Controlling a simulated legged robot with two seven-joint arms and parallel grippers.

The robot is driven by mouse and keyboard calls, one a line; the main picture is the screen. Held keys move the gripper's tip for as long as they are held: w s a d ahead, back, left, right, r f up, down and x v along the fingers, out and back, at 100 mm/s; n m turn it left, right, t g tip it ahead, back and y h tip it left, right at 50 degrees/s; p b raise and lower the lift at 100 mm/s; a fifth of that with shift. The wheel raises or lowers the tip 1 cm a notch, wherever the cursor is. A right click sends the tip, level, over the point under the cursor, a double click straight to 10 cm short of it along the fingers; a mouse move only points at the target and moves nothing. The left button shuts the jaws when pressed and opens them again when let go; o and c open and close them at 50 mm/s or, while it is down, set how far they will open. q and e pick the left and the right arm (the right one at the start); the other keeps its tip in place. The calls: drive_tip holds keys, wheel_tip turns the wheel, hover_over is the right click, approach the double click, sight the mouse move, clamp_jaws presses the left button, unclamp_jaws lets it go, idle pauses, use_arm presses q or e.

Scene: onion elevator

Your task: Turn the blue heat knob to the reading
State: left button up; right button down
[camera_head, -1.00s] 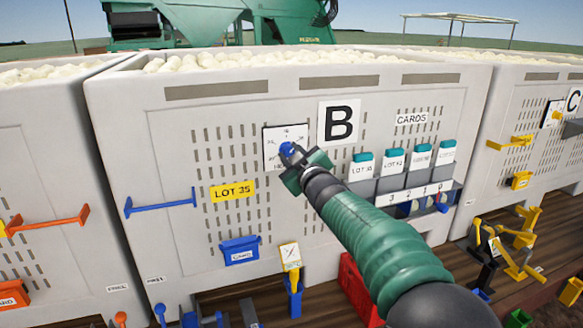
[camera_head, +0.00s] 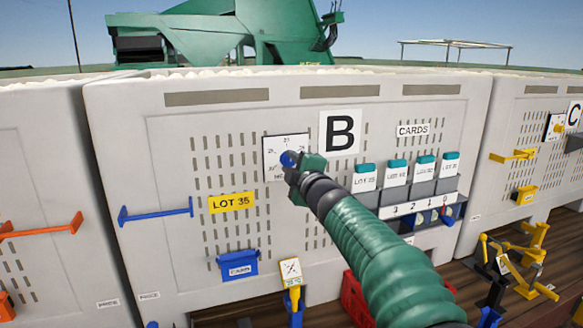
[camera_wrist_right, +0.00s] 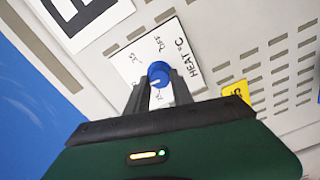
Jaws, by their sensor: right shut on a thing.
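In the right wrist view the blue knob (camera_wrist_right: 158,73) lies between the two dark fingers (camera_wrist_right: 160,92). There the plate (camera_wrist_right: 138,62) shows "HEAT °C", "OFF" and some numbers, partly hidden by the fingers. A small light mark shows on the knob's face; the reading it points to is unclear. My left gripper is not in view.
A yellow LOT 35 label (camera_head: 232,203), a blue bar (camera_head: 156,211) and a blue card holder (camera_head: 238,264) are on the same bin wall. A card rack (camera_head: 420,205) is at right.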

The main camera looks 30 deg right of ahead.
drive_tip(key=shift+f, duration=0.25)
drive_tip(key=c, duration=1.3)
unclamp_jaws()
drive_tip(key=shift+o, duration=1)
drive_tip(key=shift+w, duration=0.2)
drive_tip(key=p+v, duration=0.5)
drive_tip(key=v, duration=1.1)
drive_tip(key=shift+s+a, duration=0.2)
drive_tip(key=shift+s, duration=0.1)
